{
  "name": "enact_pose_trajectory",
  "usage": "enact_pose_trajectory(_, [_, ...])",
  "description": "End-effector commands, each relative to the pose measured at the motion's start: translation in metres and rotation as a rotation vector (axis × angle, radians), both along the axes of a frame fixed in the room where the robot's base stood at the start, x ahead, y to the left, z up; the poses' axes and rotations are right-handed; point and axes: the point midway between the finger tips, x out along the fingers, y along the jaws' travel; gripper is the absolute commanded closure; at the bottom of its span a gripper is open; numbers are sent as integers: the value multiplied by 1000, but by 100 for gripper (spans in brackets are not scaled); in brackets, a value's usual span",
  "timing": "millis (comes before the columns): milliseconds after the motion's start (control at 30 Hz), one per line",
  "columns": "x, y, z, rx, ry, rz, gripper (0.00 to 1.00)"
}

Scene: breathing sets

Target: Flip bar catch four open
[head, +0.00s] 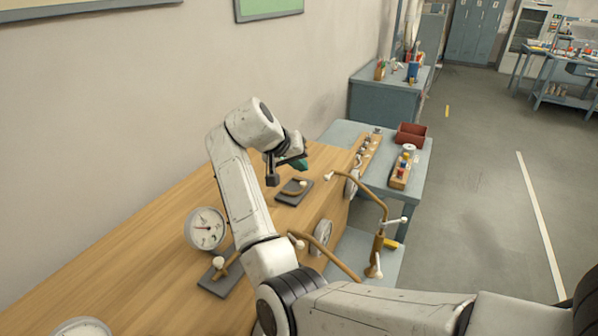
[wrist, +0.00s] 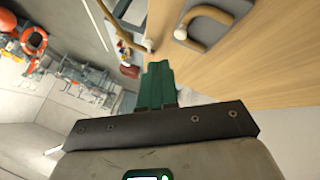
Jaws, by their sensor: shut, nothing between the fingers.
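In the head view a dark plate with a curved tan bar and a pale knob (head: 294,189) lies on the wooden top (head: 160,225). A similar plate and bar (head: 224,272) sits nearer, partly behind my arm. No number shows, so I cannot tell which is bar catch four. My gripper (head: 301,164), with green fingers, is just above and beyond the farther plate, apart from it. In the wrist view my fingers (wrist: 157,68) are together and empty. A grey plate with a curved bar (wrist: 203,24) shows beyond them, to the right.
A round gauge (head: 206,228) stands near my arm. Tan pipes with white ends (head: 379,240) rise off the wooden unit's right side. A blue-grey table (head: 345,131) behind holds a red bin (head: 410,135) and a wooden block of coloured pieces (head: 400,172). Floor to the right is open.

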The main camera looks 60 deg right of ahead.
Motion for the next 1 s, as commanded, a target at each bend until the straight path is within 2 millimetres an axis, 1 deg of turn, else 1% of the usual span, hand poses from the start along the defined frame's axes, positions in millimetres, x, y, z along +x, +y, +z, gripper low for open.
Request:
enact_pose_trajectory(333, [0,0,0,0,0,0,100])
enact_pose_trajectory(467, [-1,-4,-4,1,2,-2,100])
enact_pose_trajectory(567, [-4,-11,-12,1,3,-3,100])
enact_pose_trajectory(900, [-12,-46,-56,2,3,-2,100])
enact_pose_trajectory(1000, [-13,-55,-65,2,3,-1,100])
